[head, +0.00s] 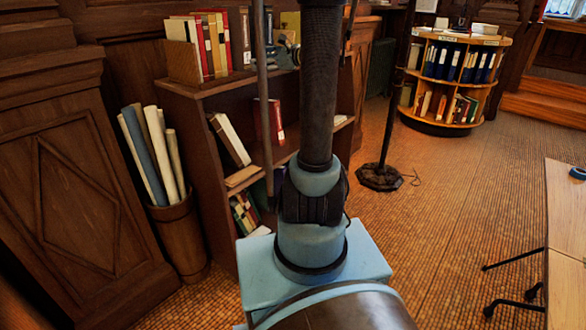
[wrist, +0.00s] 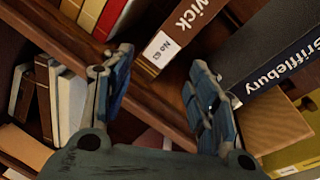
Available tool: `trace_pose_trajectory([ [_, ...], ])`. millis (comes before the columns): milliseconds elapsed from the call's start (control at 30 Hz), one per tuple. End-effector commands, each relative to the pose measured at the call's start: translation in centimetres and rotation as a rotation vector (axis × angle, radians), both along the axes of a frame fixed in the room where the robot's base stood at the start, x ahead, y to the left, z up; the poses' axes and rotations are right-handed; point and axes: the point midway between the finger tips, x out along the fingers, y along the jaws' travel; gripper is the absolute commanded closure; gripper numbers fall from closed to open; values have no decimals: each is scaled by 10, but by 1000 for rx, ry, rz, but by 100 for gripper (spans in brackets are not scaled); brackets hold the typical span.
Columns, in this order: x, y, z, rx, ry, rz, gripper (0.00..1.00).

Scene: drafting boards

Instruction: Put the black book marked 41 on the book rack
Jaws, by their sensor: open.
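My gripper (wrist: 160,72) is open and empty in the wrist view, its fingers spread just in front of a dark brown book with a white label (wrist: 165,45). A black book lettered "Grifflebury" (wrist: 280,60) lies to the right, beside the right finger. I see no 41 on its visible part; the label on the brown book looks like No 63. In the head view a wooden bookcase (head: 215,95) stands at left and a round book rack (head: 462,42) at far right; which one is the task's rack is not marked. My arm hides part of the bookcase.
Upright books (head: 208,40) stand on the bookcase top. An olive box (wrist: 290,155) is right of the gripper. A bin of rolled paper (head: 172,210) stands left. A black pole stand (head: 380,176) and a table (head: 566,230) are right; open floor lies between.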

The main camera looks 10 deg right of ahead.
Motion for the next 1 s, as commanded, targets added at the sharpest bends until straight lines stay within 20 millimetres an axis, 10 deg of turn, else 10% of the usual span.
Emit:
trace_pose_trajectory([
  [467, -173, 71, -104, -831, -160, 433, 47],
  [1000, -353, 19, -226, -1585, -353, 1149, 47],
])
